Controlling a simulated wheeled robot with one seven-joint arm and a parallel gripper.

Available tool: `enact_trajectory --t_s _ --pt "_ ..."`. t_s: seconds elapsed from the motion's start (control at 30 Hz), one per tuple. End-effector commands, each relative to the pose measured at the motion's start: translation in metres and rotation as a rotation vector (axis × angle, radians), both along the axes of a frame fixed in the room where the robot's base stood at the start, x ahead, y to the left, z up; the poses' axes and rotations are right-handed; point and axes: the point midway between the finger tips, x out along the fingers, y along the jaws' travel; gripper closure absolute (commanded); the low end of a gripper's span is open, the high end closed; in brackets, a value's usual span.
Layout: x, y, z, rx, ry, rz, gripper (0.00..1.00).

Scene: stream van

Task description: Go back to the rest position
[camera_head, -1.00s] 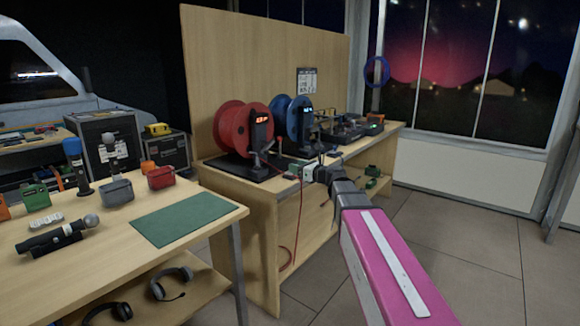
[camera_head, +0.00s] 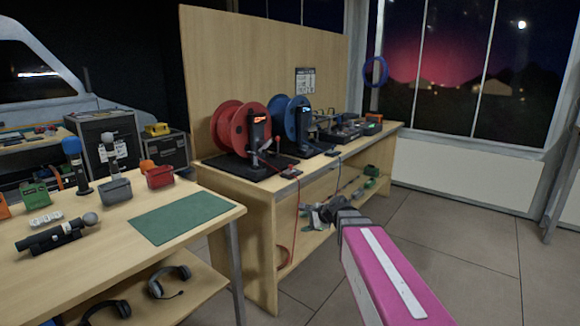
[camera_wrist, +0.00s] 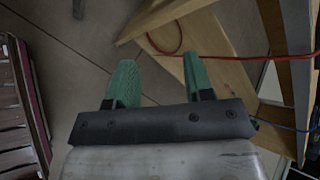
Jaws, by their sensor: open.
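My pink arm reaches in from the lower right of the head view. My gripper (camera_head: 322,214) is at its end, in front of the right bench's open side and lower than the bench top. In the wrist view my gripper (camera_wrist: 160,80) shows two green fingers spread wide apart. Nothing is between them; floor and part of the wooden bench show beyond. The fingers are small and hard to make out in the head view.
The right bench (camera_head: 262,205) carries a red reel (camera_head: 238,128), a blue reel (camera_head: 291,120) and small devices. A red cable (camera_head: 295,225) hangs at its front. The left table (camera_head: 110,235) holds microphones and a green mat (camera_head: 181,217). Floor (camera_head: 440,230) at right is clear.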

Motion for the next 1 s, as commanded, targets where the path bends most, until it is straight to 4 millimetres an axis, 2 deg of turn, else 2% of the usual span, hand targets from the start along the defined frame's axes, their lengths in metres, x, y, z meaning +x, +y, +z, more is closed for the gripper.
enact_trajectory --t_s 0.03,0.2,0.3,0.4,0.5,0.6,1.0 --pt "-0.022 -0.009 -0.023 -0.117 -0.019 0.079 0.52" --pt "-0.081 -0.048 -0.088 -0.508 -0.068 0.422 0.52" --pt "-0.114 -0.074 -0.117 -0.696 -0.069 0.638 0.52" --pt "-0.141 -0.097 -0.136 -0.832 -0.056 0.834 0.52" --pt "-0.160 -0.115 -0.147 -0.921 -0.038 0.980 0.52" --pt "-0.170 -0.125 -0.152 -0.966 -0.027 1.066 0.52" --pt "-0.172 -0.129 -0.153 -0.983 -0.023 1.100 0.52"
